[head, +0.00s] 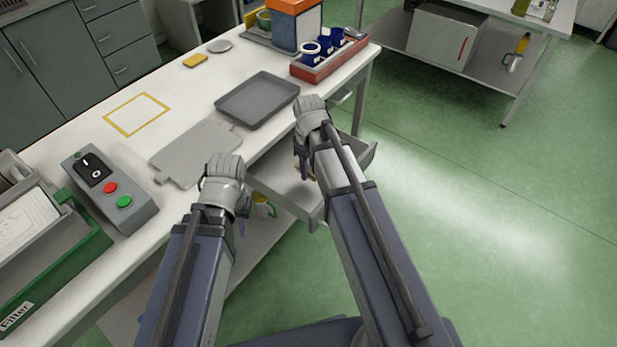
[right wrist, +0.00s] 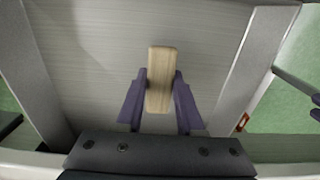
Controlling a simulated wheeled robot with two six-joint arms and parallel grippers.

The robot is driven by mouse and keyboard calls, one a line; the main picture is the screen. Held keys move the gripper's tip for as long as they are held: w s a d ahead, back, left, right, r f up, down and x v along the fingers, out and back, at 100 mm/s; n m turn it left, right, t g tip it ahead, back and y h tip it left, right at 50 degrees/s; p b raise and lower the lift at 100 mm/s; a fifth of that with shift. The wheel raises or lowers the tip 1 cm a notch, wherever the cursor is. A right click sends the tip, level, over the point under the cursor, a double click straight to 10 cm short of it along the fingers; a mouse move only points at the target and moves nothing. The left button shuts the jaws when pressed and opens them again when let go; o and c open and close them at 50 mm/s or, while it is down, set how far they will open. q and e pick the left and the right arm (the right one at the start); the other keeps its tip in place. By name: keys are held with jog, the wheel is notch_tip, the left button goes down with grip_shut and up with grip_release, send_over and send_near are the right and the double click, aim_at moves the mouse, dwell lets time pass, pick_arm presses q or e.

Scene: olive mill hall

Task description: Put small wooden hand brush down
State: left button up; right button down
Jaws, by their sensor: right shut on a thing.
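The small wooden hand brush (right wrist: 160,82) shows in the right wrist view as a pale, oblong wooden block. My right gripper (right wrist: 160,95) is shut on it, with a purple finger on each side. The brush is over the grey floor of an open drawer (right wrist: 90,45); I cannot tell whether it touches the floor. In the head view the drawer (head: 282,187) sticks out below the table, and my right gripper (head: 300,165) is over it, its fingers mostly hidden by the arm. My left gripper (head: 241,222) is beside the drawer's left side, its jaw opening hidden.
The white table (head: 185,95) holds a dark grey tray (head: 257,98), a flat grey board (head: 193,150), a control box (head: 110,195) with buttons, and a red crate (head: 330,65) with blue cups. A yellow outline (head: 137,113) marks an empty patch. Green floor is clear at right.

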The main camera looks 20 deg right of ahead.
aim_at(309, 175)
jog(key=shift+f+b, duration=0.95)
jog(key=shift+f, duration=0.45)
jog(key=shift+f, duration=0.15)
jog(key=c, duration=0.5)
grip_release()
jog(key=shift+c, duration=0.2)
notch_tip(309, 175, up, 12)
jog(key=p, duration=1.2)
jog(key=shift+r, duration=0.2)
jog(key=s+a+m+h, duration=0.1)
jog(key=s+a+m, duration=0.2)
jog(key=s+a, duration=0.7)
jog(key=s, duration=0.4)
jog(key=shift+a+m, duration=0.3)
jog(key=shift+m, duration=0.1)
jog(key=shift+s, duration=0.1)
